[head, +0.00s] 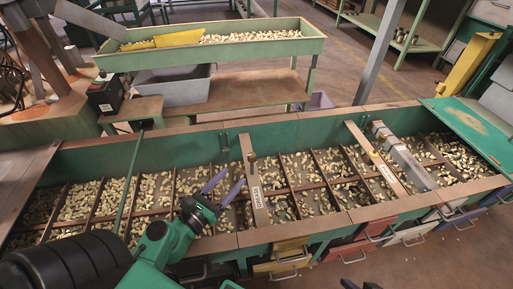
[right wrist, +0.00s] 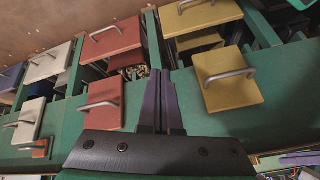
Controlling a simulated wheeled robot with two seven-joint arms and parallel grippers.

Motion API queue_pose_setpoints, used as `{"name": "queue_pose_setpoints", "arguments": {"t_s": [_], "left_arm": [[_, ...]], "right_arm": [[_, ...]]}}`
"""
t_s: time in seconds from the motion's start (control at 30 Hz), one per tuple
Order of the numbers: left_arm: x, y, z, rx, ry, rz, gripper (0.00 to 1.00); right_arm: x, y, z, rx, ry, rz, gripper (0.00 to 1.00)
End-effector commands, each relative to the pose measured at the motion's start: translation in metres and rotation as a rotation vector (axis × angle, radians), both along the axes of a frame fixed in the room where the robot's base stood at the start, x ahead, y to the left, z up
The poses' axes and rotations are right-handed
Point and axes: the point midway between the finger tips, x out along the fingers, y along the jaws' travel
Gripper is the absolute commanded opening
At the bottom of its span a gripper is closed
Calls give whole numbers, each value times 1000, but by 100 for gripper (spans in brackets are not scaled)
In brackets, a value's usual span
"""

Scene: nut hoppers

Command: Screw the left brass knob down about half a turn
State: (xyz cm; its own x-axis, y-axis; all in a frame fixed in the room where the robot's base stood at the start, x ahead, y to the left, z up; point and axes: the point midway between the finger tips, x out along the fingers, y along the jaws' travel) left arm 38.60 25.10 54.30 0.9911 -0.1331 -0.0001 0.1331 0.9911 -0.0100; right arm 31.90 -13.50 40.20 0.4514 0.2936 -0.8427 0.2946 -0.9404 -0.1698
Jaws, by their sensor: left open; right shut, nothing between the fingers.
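The left brass knob (head: 251,157) is small and sits on the upper part of a labelled wooden crossbar (head: 259,208) over the hopper in the head view. A second, brighter knob (head: 374,153) sits on another labelled crossbar farther right. My left gripper (head: 234,175) is open, its two purple fingers spread over the nuts just left of the left crossbar. Its fingers are apart from the knob, with nothing visible between them. My right gripper (right wrist: 161,78) is shut and empty in the right wrist view, its fingers in front of the drawers.
The long green hopper (head: 188,148) holds nuts in divided compartments. A grey metal bar (head: 405,160) lies across it at right. Below the front edge are red (right wrist: 113,41), yellow (right wrist: 226,80) and white drawers with handles. Another green trough (head: 215,54) stands behind.

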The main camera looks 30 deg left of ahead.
Motion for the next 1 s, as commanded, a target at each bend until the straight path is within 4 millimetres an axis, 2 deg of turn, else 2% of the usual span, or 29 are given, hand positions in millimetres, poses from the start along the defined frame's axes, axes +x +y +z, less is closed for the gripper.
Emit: {"name": "queue_pose_setpoints", "arguments": {"t_s": [0.1, 0.3, 0.4, 0.5, 0.63, 0.77, 0.97, 1.0], "left_arm": [[19, -4, 7, 4, -5, -6, 64], [55, -9, 8, 10, -4, -5, 64], [84, -13, 10, 9, -6, -6, 64], [108, -16, 7, 9, -4, -5, 64], [129, -19, 4, 9, -3, -4, 64], [137, -20, 2, 10, -1, -5, 64], [137, -20, 2, 10, 0, -5, 64], [137, -20, 2, 10, -1, -5, 48]], "right_arm": [[-8, -17, 18, -54, 76, -11, 0], [-35, -54, 48, -162, 258, -43, 0], [-45, -68, 52, -203, 342, -64, 0], [-41, -68, 29, -208, 348, -69, 0], [-39, -68, 15, -211, 347, -73, 0], [-38, -68, 10, -211, 346, -74, 0], [-38, -68, 10, -210, 345, -74, 0], [-38, -68, 10, -210, 345, -74, 0]]}}
